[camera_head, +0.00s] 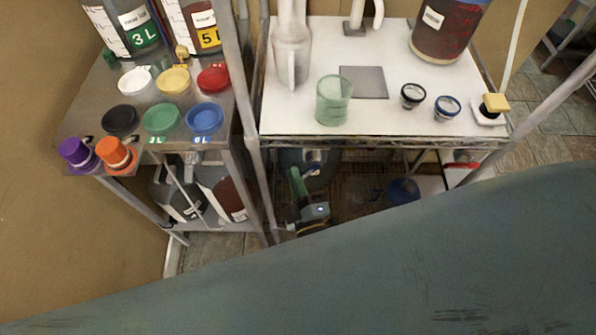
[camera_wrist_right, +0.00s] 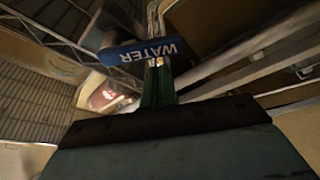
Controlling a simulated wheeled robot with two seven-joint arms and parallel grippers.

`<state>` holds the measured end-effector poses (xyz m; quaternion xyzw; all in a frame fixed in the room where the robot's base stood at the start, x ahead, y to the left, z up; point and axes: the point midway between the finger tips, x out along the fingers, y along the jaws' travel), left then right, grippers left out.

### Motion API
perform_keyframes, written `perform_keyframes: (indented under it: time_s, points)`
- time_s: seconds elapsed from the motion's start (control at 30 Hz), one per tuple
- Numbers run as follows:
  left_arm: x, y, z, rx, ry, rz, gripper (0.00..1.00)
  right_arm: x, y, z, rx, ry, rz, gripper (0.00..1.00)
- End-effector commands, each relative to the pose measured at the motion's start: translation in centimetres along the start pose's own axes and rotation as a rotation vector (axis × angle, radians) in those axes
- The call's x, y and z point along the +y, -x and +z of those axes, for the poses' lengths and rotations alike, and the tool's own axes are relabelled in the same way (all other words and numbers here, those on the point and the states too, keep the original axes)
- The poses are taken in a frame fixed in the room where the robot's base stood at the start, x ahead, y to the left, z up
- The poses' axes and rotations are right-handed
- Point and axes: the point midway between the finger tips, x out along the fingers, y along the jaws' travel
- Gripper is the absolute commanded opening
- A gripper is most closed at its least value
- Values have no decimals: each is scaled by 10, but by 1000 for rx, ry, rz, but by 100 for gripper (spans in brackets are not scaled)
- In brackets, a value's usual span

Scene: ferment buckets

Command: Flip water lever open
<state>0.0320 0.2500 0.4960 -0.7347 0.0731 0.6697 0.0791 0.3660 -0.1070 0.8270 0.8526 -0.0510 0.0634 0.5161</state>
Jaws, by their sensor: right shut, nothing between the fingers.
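The blue lever, lettered WATER (camera_wrist_right: 135,54), shows upside down in the right wrist view, just beyond my right fingertips. My right gripper (camera_wrist_right: 156,70) is shut and empty, with its green fingers close together and pointing at the lever. The fingertips overlap the lever's lower edge in that view; I cannot tell whether they touch it. In the head view my right gripper (camera_head: 295,174) reaches under the white-topped table, and the lever cannot be made out clearly there. My left gripper is not in view.
The white-topped table (camera_head: 290,115) holds a green cup (camera_head: 333,100), a clear pitcher (camera_head: 291,55) and small jars. Its metal legs and front edge stand close around my right gripper. A side shelf (camera_head: 97,90) carries coloured lids. My large teal body part hides the lower head view.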

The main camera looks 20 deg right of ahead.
Motion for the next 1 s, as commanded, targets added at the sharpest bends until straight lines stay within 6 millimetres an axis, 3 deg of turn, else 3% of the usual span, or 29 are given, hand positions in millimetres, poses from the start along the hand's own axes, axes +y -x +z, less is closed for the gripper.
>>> perform_keyframes:
  time_s: [0.13, 0.2, 0.4, 0.6, 1.0]
  points:
    - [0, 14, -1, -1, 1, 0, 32, 5, -9, -33, 0, -4, 0, 0]
    - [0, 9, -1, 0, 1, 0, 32, 0, 16, -26, -3, 2, -8, 0]
    - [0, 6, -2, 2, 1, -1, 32, -1, 59, -26, -1, 1, -6, 0]
    - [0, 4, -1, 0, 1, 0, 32, 0, 86, -26, 0, 0, -2, 0]
    - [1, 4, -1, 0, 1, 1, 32, 1, 93, -26, 1, 0, -1, 0]
